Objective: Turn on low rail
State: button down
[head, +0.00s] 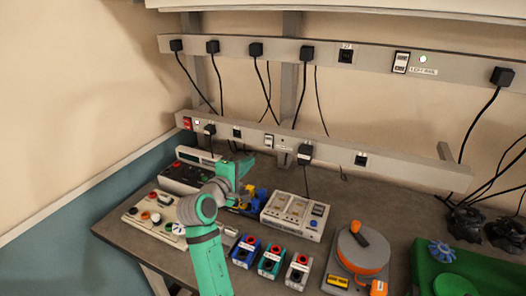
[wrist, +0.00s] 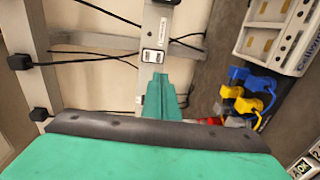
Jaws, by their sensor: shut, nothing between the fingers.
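The low rail (head: 400,174) is a long grey power strip just above the back of the bench. A red switch (head: 187,123) sits at its left end with a small pale lamp (head: 197,122) beside it. My green gripper (head: 250,160) is shut and empty, in front of and below the rail. In the wrist view its closed fingers (wrist: 163,92) point toward the rail, apart from that plate as far as I can tell.
An upper rail (head: 375,60) has a switch (head: 401,62) and a lit lamp (head: 423,58). Black plugs (head: 306,153) and cords hang from both rails. Blue and yellow clamps (wrist: 245,95), a grey panel (head: 295,213) and button boxes (head: 271,260) crowd the bench below.

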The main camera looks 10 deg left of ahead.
send_near(268, 147)
jog(key=x, duration=0.4)
jog(key=shift+w+d, duration=0.1)
jog(key=shift+w, duration=0.1)
jog(key=shift+x, duration=1)
jog(key=shift+w, duration=0.2)
jog(key=shift+s+f, duration=0.1)
